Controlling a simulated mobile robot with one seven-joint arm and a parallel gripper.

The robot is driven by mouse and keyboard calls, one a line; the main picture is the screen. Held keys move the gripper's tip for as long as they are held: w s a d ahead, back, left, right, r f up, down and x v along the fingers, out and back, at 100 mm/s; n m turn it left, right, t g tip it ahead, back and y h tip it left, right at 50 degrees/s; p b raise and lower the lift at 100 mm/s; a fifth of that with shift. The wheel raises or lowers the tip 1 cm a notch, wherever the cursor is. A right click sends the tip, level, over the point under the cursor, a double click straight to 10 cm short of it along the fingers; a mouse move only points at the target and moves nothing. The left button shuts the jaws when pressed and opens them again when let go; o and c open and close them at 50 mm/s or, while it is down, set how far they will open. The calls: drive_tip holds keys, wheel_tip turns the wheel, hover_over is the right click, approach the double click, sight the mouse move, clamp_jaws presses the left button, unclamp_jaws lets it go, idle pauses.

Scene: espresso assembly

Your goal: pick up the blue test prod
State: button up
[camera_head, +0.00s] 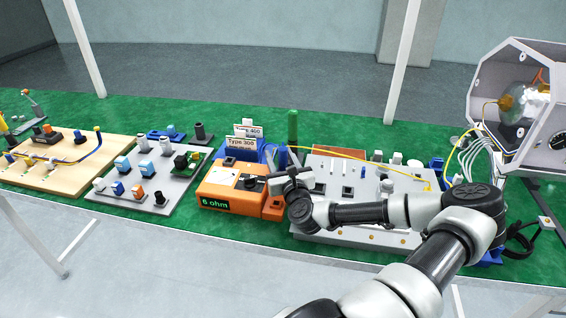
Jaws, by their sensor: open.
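My gripper (291,172) is open, just right of the orange meter (226,188), whose display reads "6 ohm". It covers part of the area between the meter and the grey panel. A blue holder (268,151) stands behind the meter, close behind my gripper, with cards "Type 300" and "Type 400". I cannot make out a blue test prod for certain; it may be among the blue parts by the holder or hidden by my gripper. Nothing shows clearly held in the jaws.
A grey panel (350,171) with small parts and a yellow cable (345,155) lies under my arm. A green cylinder (292,128) stands behind my gripper. A grey board (131,199) and wooden board (57,177) lie left. An open white housing (490,87) stands at right.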

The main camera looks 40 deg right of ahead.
drive_tip(key=shift+c, duration=0.4)
clamp_jaws()
